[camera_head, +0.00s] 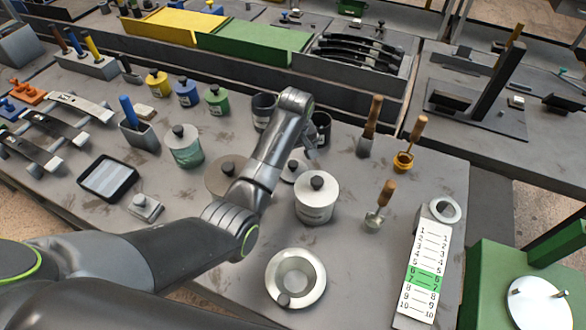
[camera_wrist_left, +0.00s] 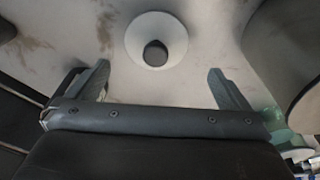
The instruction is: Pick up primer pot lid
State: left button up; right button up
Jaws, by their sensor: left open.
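A small pale round lid (camera_head: 292,171) with a dark knob lies on the table, partly hidden behind my left arm; I take it for the primer pot lid. In the left wrist view a pale lid (camera_wrist_left: 137,40) with a black knob lies between and beyond the fingertips, untouched. My left gripper (camera_head: 312,150) is open and empty, pointing down just behind the lid; both fingers show in the left wrist view (camera_wrist_left: 158,72). A white labelled pot (camera_head: 316,208) with a knobbed lid stands just in front. My right gripper is not in view.
A grey-brown round item (camera_head: 221,176) lies left of the lid, partly behind my arm. Dark open pots (camera_head: 263,108) stand behind my arm. A pale ring-shaped dish (camera_head: 317,290) sits in front. Brushes (camera_head: 368,130) and a numbered strip (camera_head: 426,270) are at right.

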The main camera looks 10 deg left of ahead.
aim_at(293, 163)
pick_arm(q)
jog(key=f, duration=0.2)
jog(key=f+p, duration=0.1)
jog(key=shift+w+d+f, duration=0.15)
jog(key=shift+d+f, duration=0.1)
jog(key=shift+f, duration=0.15)
jog(key=shift+w+f, duration=0.1)
jog(key=shift+f, duration=0.6)
jog(key=c, duration=1)
